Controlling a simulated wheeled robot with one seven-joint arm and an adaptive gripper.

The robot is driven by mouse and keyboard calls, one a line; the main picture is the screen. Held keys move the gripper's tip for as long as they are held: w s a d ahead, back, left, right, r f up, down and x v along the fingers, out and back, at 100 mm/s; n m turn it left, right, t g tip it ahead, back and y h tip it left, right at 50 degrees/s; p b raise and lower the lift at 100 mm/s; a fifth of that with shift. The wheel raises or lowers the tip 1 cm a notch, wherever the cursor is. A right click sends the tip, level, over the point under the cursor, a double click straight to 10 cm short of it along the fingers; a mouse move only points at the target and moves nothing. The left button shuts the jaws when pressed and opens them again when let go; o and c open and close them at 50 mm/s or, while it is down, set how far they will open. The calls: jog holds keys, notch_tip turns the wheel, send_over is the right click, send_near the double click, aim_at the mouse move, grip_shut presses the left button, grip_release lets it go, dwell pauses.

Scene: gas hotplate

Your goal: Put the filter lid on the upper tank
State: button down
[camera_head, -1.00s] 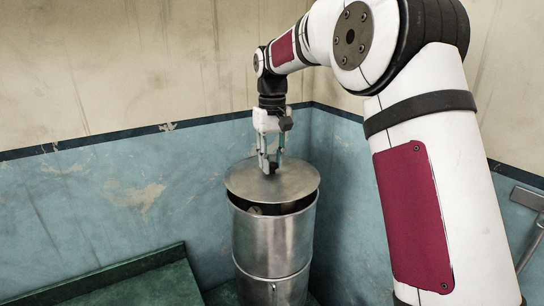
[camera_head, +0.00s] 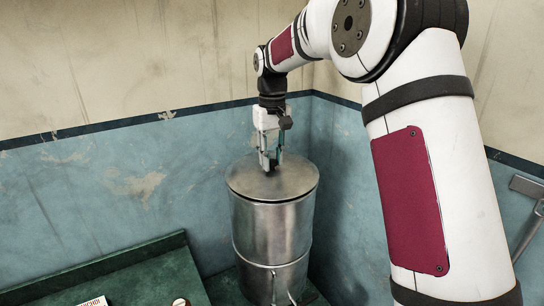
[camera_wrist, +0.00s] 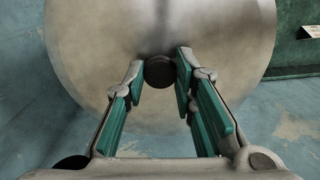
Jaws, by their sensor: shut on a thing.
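The filter lid (camera_head: 247,184) is a round grey metal disc on the upper tank (camera_head: 270,230), a shiny metal cylinder. The lid lies nearly level over the tank's mouth, and no open gap shows from this side. The far rim is hard to make out. My gripper (camera_head: 270,163) points down at the lid's middle. In the wrist view its teal-padded fingers are on either side of the lid's dark round knob (camera_wrist: 160,72), holding it. The lid's disc (camera_wrist: 110,45) fills much of that view and hides the tank's inside.
A lower metal section (camera_head: 275,278) stands under the upper tank. A green bench (camera_head: 135,282) is at lower left, with a white printed label at its front edge. Blue-and-cream walls meet in a corner close behind the tank. A grey metal tool or bracket (camera_head: 530,228) is at far right.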

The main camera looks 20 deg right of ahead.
jog(key=shift+f, duration=0.55)
jog(key=c, duration=1.2)
grip_release()
jog(key=shift+c, duration=0.2)
notch_tip(320, 180, up, 12)
jog(key=s+r+t, duration=0.1)
jog(key=s+r, duration=0.3)
jog(key=s, duration=0.3)
jog(key=s+f+t, duration=0.2)
jog(key=s+f, duration=0.2)
jog(key=s, duration=0.9)
jog(key=s+f+m+t, duration=0.1)
jog(key=s+f, duration=0.4)
jog(key=s, duration=0.9)
jog(key=shift+s+a+t, duration=0.25)
jog(key=shift+a+t, duration=0.15)
jog(key=shift+t, duration=0.4)
